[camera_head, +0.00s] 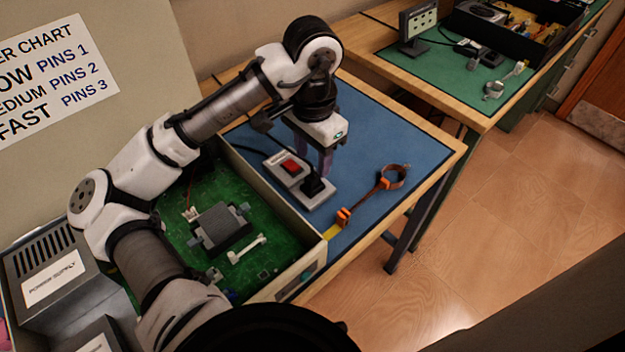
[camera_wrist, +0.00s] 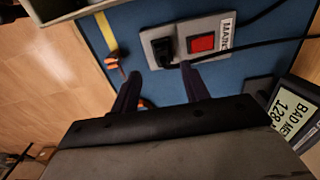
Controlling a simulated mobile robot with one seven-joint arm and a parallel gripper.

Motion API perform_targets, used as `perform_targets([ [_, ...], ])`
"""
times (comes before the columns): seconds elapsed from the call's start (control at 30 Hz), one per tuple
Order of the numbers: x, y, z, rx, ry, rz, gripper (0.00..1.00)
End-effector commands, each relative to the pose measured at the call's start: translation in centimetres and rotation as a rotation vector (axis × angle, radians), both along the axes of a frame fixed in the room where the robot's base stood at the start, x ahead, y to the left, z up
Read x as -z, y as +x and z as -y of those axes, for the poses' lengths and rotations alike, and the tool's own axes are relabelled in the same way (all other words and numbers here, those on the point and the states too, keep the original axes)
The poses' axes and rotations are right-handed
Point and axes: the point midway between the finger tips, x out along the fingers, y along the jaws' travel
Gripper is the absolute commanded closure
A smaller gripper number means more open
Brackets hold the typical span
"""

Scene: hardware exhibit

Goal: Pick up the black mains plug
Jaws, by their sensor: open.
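The black mains plug (camera_head: 316,186) sits in the socket end of a grey switch box with a red rocker switch (camera_head: 290,167), on the blue mat. In the wrist view the plug (camera_wrist: 166,48) is upper centre, left of the red switch (camera_wrist: 201,42). My gripper (camera_wrist: 160,72) is open, its two dark fingers apart. The fingertips point towards the plug, one to each side of it in the picture; no contact shows. In the head view my gripper (camera_head: 326,172) is just above the plug, and its fingers partly hide the area behind it.
An open case with a green circuit board (camera_head: 185,180) stands left of the mat. A copper strap with orange clips (camera_head: 380,186) lies on the right. Black cables (camera_wrist: 262,42) run from the box side. A lit display (camera_wrist: 292,112) stands close in the wrist view's right.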

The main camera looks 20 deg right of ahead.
Motion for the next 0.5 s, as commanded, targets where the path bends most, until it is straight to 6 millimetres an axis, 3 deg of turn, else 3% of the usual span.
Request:
perform_targets([
  [0.5,5.4,0.4,0.2,0.001,-0.001,-0.002,0.55],
])
